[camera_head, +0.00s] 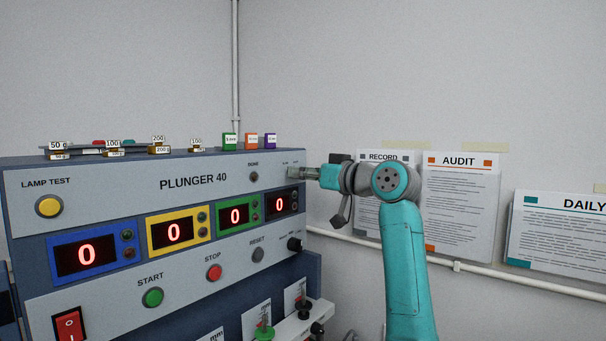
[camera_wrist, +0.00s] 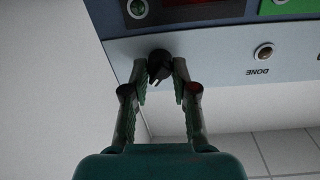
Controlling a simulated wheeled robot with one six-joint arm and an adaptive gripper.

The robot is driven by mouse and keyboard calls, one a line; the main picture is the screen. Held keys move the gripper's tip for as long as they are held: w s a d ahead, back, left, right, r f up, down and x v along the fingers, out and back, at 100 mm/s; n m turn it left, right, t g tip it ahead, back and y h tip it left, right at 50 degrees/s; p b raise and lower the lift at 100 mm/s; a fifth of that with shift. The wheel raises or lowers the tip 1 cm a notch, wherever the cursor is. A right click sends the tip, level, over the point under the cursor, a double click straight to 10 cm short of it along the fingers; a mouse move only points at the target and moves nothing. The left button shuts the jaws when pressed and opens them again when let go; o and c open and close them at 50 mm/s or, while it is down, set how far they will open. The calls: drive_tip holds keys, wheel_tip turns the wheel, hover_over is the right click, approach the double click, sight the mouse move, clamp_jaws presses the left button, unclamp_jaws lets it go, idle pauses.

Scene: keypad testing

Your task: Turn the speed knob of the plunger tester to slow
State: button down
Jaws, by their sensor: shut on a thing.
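The plunger tester (camera_head: 193,182) is a grey-blue cabinet labelled PLUNGER 40, with its front panel facing me. My gripper (camera_head: 303,172) is at the upper right corner of that panel. In the wrist view my gripper (camera_wrist: 160,72) has its two green fingers closed on either side of a dark knob (camera_wrist: 159,62). The knob is at the panel's edge, beside the DONE lamp (camera_wrist: 263,51). In the head view the gripper hides this knob, and small lettering above it is too small to read. I cannot tell which setting the knob points to.
Another black knob (camera_head: 295,244) sits lower on the panel, below the red digit displays (camera_head: 173,232). START (camera_head: 153,297), STOP (camera_head: 214,272) and RESET (camera_head: 258,255) buttons are on the front. Weights and small boxes (camera_head: 251,141) stand on top. Papers (camera_head: 461,205) hang on the wall behind my arm.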

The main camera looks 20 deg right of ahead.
drive_tip(key=shift+f+n+y, duration=0.1)
drive_tip(key=shift+n+y, duration=0.15)
drive_tip(key=shift+n, duration=3.8)
drive_tip(key=shift+f+n+y, duration=0.1)
drive_tip(key=shift+n+y, duration=0.15)
drive_tip(key=shift+n, duration=3.8)
drive_tip(key=shift+a, duration=0.1)
drive_tip(key=c, duration=0.9)
unclamp_jaws()
drive_tip(key=shift+s, duration=0.1)
